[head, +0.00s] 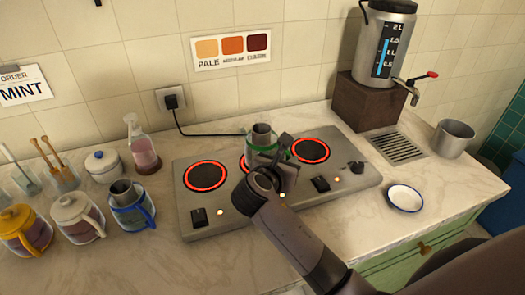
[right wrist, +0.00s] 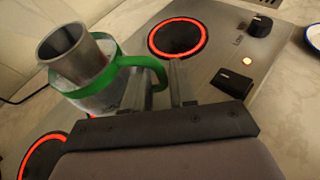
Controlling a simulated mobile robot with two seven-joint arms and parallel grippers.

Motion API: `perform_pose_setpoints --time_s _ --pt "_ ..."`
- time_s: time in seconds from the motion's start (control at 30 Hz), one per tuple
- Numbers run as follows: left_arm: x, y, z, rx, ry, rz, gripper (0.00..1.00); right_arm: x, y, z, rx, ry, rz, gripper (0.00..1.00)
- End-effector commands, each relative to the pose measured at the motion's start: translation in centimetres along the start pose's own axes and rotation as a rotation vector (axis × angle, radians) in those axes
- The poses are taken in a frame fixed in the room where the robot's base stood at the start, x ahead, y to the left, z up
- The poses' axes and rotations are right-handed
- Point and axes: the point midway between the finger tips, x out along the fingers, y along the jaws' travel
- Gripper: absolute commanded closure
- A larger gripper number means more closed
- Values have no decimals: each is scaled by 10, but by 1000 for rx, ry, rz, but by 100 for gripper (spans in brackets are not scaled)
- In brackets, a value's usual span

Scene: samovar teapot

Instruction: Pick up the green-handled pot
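The green-handled pot (head: 250,137) stands on the middle burner of the stove, partly hidden by my right gripper in the head view. In the right wrist view, the glass pot (right wrist: 95,97) has a green rim and handle (right wrist: 150,62) and a metal cylinder (right wrist: 72,52) in its top. My right gripper (head: 279,153) is at the pot's handle side. Its two fingers (right wrist: 160,88) are apart, with the handle's outer part between them and a gap showing. Whether a finger touches the handle is unclear. My left gripper is not in view.
The stove (head: 232,217) has glowing burners (head: 206,175) left and right. Several coloured-handled pots, including a blue-handled one (head: 130,212), stand at left. A dispenser (head: 384,45) on a block, a metal cup (head: 454,137) and a white dish (head: 405,197) are at right.

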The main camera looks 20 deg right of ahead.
Motion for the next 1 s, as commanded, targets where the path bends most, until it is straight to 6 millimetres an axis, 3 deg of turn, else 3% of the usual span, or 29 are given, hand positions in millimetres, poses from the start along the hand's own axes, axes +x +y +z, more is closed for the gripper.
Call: perform_pose_setpoints --time_s 0.13,0.37,0.47,0.83,1.0 --pt "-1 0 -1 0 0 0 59 13 0 0 -2 0 0 74" --pt "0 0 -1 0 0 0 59 15 0 -1 0 1 0 74" --pt "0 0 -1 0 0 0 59 14 0 -1 0 1 0 100" --pt "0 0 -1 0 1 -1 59 14 0 2 3 -3 2 100" --pt "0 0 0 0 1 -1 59 10 1 13 7 -4 2 100"
